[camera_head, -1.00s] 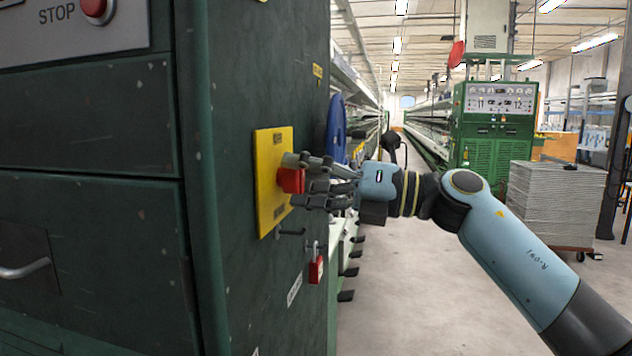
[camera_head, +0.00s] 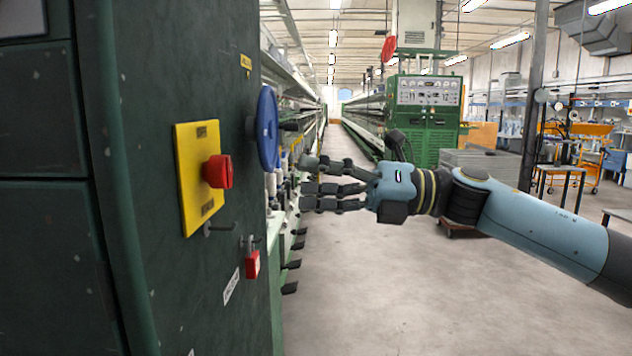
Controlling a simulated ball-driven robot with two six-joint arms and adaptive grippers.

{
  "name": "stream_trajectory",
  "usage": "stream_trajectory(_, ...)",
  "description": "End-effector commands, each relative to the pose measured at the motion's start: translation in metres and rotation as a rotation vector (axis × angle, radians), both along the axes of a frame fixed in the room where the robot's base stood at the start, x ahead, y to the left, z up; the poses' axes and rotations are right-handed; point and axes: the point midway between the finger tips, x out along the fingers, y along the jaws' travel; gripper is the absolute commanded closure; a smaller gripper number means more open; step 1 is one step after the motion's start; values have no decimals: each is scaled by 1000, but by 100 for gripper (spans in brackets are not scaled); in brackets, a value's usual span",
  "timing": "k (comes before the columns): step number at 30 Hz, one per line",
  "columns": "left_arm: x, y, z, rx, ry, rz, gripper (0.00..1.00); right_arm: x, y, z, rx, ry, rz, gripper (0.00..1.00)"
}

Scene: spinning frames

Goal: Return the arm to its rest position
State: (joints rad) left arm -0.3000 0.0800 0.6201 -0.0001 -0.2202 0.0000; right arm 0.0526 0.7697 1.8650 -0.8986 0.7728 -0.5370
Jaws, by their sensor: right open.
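My right gripper (camera_head: 312,188) is open and empty in the head view. Its fingers point left, and it hangs in the air to the right of the green machine cabinet. My blue right arm comes in from the right edge. A red rotary switch (camera_head: 217,171) sits on a yellow plate (camera_head: 197,178) on the cabinet side. A clear gap lies between the switch and the fingertips. My left gripper is not in view.
The green cabinet (camera_head: 165,270) fills the left. A red padlock (camera_head: 252,264) hangs below the plate, and a blue wheel (camera_head: 267,128) stands out behind it. A stack of grey sheets (camera_head: 490,163) stands behind my arm. The floor (camera_head: 400,300) at right is open.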

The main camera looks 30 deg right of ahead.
Motion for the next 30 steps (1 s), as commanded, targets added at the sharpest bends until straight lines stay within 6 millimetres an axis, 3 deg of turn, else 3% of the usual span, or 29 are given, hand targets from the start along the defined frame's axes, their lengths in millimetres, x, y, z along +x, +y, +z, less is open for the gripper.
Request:
stream_trajectory(10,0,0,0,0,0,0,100,0,0,-1,0,2,0,32)
stream_trajectory(14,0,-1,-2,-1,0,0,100,-5,6,-31,57,61,-10,32)
stream_trajectory(17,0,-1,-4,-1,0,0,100,1,-6,-89,191,199,-90,32)
stream_trajectory(20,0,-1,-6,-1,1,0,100,7,-31,-166,387,400,-246,32)
stream_trajectory(23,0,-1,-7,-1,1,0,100,1,-55,-247,575,600,-415,32)
stream_trajectory(26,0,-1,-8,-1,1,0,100,-21,-73,-327,741,788,-585,32)
stream_trajectory(30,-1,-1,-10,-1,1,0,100,-72,-87,-433,940,1029,-826,32)
